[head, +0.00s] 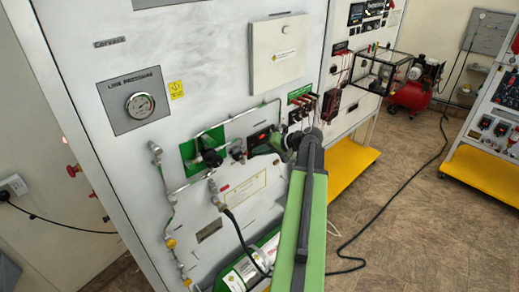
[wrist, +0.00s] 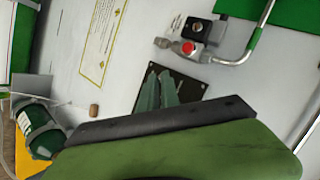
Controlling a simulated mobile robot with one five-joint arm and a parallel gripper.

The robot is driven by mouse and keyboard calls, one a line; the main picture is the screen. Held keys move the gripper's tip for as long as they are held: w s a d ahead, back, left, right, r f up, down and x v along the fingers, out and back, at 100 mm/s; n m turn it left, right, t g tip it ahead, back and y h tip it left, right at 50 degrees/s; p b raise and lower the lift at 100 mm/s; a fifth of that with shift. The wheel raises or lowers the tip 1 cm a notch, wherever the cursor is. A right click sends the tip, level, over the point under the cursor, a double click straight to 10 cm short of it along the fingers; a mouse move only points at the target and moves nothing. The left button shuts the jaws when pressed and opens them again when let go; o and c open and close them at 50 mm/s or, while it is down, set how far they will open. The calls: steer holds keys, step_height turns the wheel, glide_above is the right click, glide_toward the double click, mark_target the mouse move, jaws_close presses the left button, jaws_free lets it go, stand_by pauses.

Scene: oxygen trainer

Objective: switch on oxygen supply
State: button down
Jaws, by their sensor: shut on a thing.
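The oxygen panel (head: 215,80) is a tall pale board with pipes and fittings. A small dark plate with red marks (head: 257,136) sits right of the pipework; the wrist view also shows this dark plate (wrist: 187,97). My gripper (head: 274,143) reaches to the plate's lower right. In the wrist view, the green fingers of my gripper (wrist: 160,90) are close together against the plate, shut on a small part there. I take this part to be the switch; the fingers hide it, so its position cannot be told.
A round pressure gauge (head: 140,105) is at upper left. A black valve knob (head: 210,157) and metal pipes (head: 168,190) stand out left of my gripper. A green cylinder (wrist: 40,130) is at lower left in the wrist view.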

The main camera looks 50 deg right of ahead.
steer(key=shift+r, duration=0.1)
stand_by(0.3)
steer(key=c, duration=1.6)
jaws_free()
steer(key=shift+w, duration=0.1)
steer(key=p+v, duration=0.9)
steer(key=v, duration=0.8)
steer(key=shift+r+p, duration=0.15)
steer(key=shift+p, duration=0.25)
